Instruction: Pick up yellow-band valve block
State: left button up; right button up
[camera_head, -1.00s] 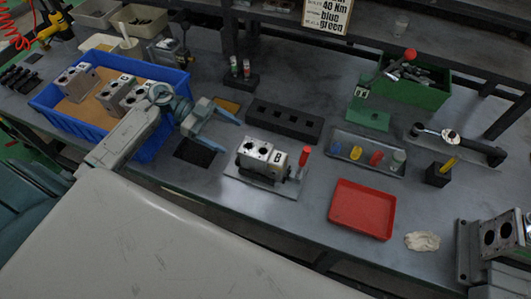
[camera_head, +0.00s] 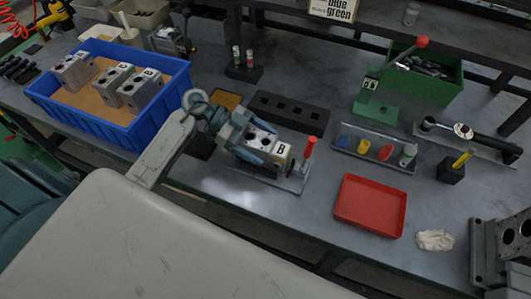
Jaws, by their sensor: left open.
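A valve block marked B (camera_head: 281,150) sits in the fixture plate (camera_head: 293,183) at the middle of the bench. A narrow yellowish strip shows near its label, but I cannot tell for sure that it is a band. My left gripper (camera_head: 268,152) is open, with its fingers reaching along both sides of this block's top. I cannot tell whether the fingers touch it. Several other grey valve blocks (camera_head: 142,91) stand in the blue bin (camera_head: 108,130) at the left; no yellow band shows on them. My right gripper is not in view.
A red-topped post (camera_head: 309,147) stands at the fixture's right. A red tray (camera_head: 370,206), a rack of coloured plugs (camera_head: 374,149) and a white cloth (camera_head: 435,240) lie farther right. A black slotted block (camera_head: 289,117) lies behind the fixture. Another grey block (camera_head: 505,245) is at the right edge.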

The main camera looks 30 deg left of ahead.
pick_arm(q)
jog(key=shift+a, duration=0.1)
jog(key=shift+c, duration=0.4)
grip_shut()
jog(key=shift+r, duration=0.15)
jog(key=shift+w+r, duration=0.1)
jog(key=shift+r, duration=0.45)
notch_tip(320, 180, up, 2)
jog(key=shift+r+b, duration=0.2)
jog(key=shift+b, duration=0.3)
jog(key=s+d+b, duration=0.1)
jog(key=s+d, duration=0.1)
jog(key=s, duration=0.6)
jog(key=s+d+r+b, duration=0.1)
jog(key=s+d, duration=0.1)
jog(key=s, duration=0.5)
jog(key=shift+s+r, duration=0.2)
jog(key=shift+s, duration=0.2)
